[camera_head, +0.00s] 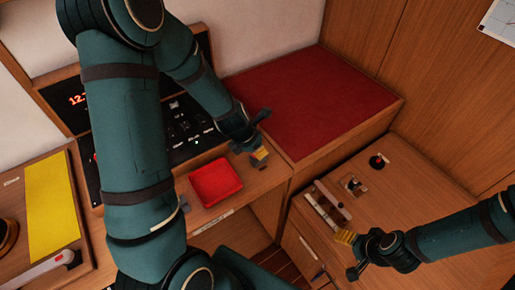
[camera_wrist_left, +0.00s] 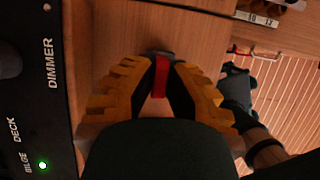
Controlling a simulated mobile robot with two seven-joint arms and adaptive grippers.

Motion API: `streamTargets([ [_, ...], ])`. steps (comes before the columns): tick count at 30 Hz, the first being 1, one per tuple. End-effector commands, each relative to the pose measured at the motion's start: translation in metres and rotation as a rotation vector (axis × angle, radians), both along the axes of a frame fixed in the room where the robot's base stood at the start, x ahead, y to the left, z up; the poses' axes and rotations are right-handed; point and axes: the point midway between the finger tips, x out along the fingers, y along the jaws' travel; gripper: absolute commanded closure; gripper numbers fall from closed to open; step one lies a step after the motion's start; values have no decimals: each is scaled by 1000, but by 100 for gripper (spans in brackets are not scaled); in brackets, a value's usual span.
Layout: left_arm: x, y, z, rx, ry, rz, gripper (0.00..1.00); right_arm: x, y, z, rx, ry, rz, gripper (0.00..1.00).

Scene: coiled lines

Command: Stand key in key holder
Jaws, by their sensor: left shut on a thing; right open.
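My left gripper (camera_head: 259,154) is over the wooden ledge to the right of the black switch panel. In the left wrist view its yellow fingers (camera_wrist_left: 158,92) are shut on a small red piece (camera_wrist_left: 161,76), which I take to be part of the key. A dark grey rounded piece (camera_wrist_left: 160,53) shows just beyond the fingertips; I cannot tell whether it is the key holder or part of the key. A small grey block (camera_head: 258,166) also shows below the left fingertips in the head view. My right gripper (camera_head: 348,240) is open and empty above the right-hand wooden top.
A red tray (camera_head: 215,183) lies on the ledge left of my left gripper. The black switch panel (camera_head: 182,120) stands behind. A red cushion (camera_head: 305,100) is to the right.

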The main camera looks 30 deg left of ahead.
Motion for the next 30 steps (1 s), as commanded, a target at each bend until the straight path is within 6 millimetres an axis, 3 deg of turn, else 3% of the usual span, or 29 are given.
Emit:
streamTargets([
  [13, 0, 0, -7, 0, 0, 0, 100, 0, 0, -6, 0, 0, 0, 31],
  [14, 0, 0, -6, 0, 0, 0, 77, 0, 0, -6, 0, 0, 0, 31],
  [15, 0, 0, -6, 0, 0, 0, 63, 0, 0, -5, 0, 0, 0, 31],
  [16, 0, 0, -6, 0, 0, 0, 59, 0, 0, -5, 0, 0, 0, 31],
  [26, 0, 0, -4, 0, 0, -1, 59, 0, 0, -5, 0, 0, 0, 31],
  [30, -3, 2, 6, 3, -3, -1, 59, 0, 0, -5, 0, 0, 0, 31],
])
